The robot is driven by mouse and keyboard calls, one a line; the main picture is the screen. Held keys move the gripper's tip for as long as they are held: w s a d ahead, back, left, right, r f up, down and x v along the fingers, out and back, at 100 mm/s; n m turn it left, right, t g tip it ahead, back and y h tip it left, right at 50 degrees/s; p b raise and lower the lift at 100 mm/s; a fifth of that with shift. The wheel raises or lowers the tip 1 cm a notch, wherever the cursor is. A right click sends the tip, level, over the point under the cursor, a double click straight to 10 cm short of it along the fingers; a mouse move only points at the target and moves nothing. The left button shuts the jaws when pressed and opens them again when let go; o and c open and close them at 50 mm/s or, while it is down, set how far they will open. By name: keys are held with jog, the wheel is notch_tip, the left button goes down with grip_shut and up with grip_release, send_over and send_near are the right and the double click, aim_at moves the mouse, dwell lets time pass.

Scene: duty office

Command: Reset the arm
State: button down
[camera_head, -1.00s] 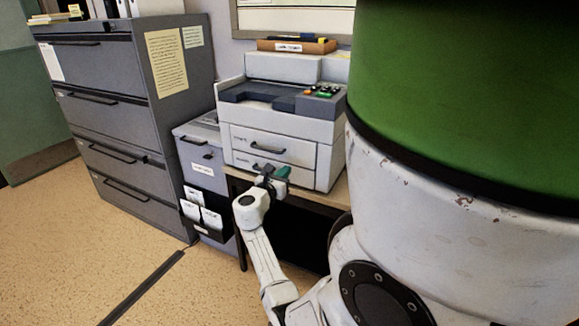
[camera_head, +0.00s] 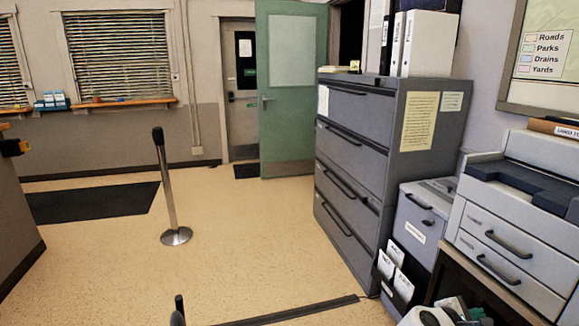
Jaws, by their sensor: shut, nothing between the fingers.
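My gripper (camera_head: 460,308) shows only in part at the bottom edge, right of the middle, with a green part and dark parts beside the white wrist of my arm. It is shut and holds nothing. It appears in front of the lower part of the printer stand (camera_head: 470,283). Most of my arm is below the picture, so its full pose is hidden.
A grey filing cabinet (camera_head: 345,155), a small grey cabinet (camera_head: 418,225) and a printer (camera_head: 510,235) line the right. A stanchion (camera_head: 168,190) stands on the open floor at left. A dark post tip (camera_head: 178,308) rises at the bottom. A green door (camera_head: 290,90) stands open behind.

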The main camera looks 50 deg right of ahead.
jog(key=w+a+f+m+t+y, duration=0.2)
jog(key=w+a+f, duration=0.1)
jog(key=a, duration=0.4)
jog(key=w+a+f+m+t+y, duration=0.1)
jog(key=w+a+f+t+y, duration=0.1)
jog(key=a, duration=0.5)
jog(key=w+a+f+m+t+y, duration=0.2)
jog(key=w+a+f, duration=0.1)
jog(key=a, duration=0.3)
jog(key=s+a+f+m+t+y+p, duration=0.1)
jog(key=a+y, duration=0.6)
jog(key=a, duration=1.3)
jog(key=shift+s+a, duration=0.2)
jog(key=shift+s, duration=0.35)
jog(key=shift+f, duration=0.1)
